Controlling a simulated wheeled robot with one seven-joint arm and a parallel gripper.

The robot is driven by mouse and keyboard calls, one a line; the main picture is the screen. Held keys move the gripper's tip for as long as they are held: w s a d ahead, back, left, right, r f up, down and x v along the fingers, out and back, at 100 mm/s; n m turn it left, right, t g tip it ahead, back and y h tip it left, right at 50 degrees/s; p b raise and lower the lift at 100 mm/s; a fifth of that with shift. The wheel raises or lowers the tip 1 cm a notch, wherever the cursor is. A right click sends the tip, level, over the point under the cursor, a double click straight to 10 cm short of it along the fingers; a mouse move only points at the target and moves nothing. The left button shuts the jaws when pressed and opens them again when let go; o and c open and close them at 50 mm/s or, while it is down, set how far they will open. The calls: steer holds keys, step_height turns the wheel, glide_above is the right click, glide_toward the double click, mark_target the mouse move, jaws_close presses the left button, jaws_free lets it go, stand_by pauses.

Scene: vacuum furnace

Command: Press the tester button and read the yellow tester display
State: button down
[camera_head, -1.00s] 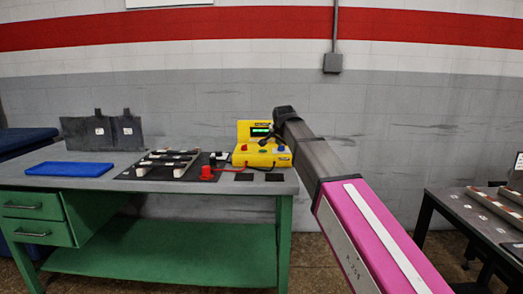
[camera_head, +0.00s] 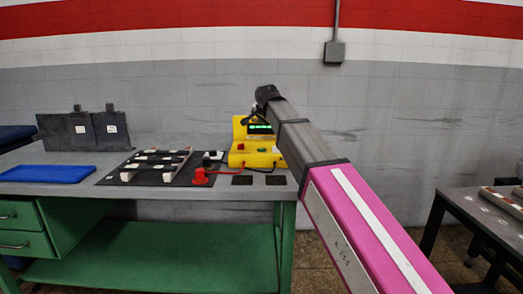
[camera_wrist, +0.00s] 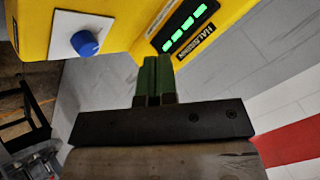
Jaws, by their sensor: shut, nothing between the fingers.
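The yellow tester (camera_head: 242,158) stands on the back right of the workbench and shows large at the top of the wrist view (camera_wrist: 120,38). Its display (camera_head: 260,128) is lit with several bright green characters; in the wrist view the display (camera_wrist: 188,26) is at a steep tilt and I cannot read the characters surely. A blue knob (camera_wrist: 85,43) sits on a white plate on the tester. A red button (camera_head: 240,146) is on its front part. My gripper (camera_wrist: 155,75) is shut and empty, its green fingertips close to the tester's display side; contact cannot be told. My arm hides the tester's right side.
Another dark table (camera_head: 470,205) stands at right.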

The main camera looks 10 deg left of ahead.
mark_target(263, 149)
steer(key=shift+f, duration=4.3)
steer(key=shift+f, duration=0.1)
steer(key=shift+f, duration=0.3)
steer(key=shift+f, duration=0.4)
steer(key=shift+r, duration=0.85)
steer(key=shift+r, duration=2.5)
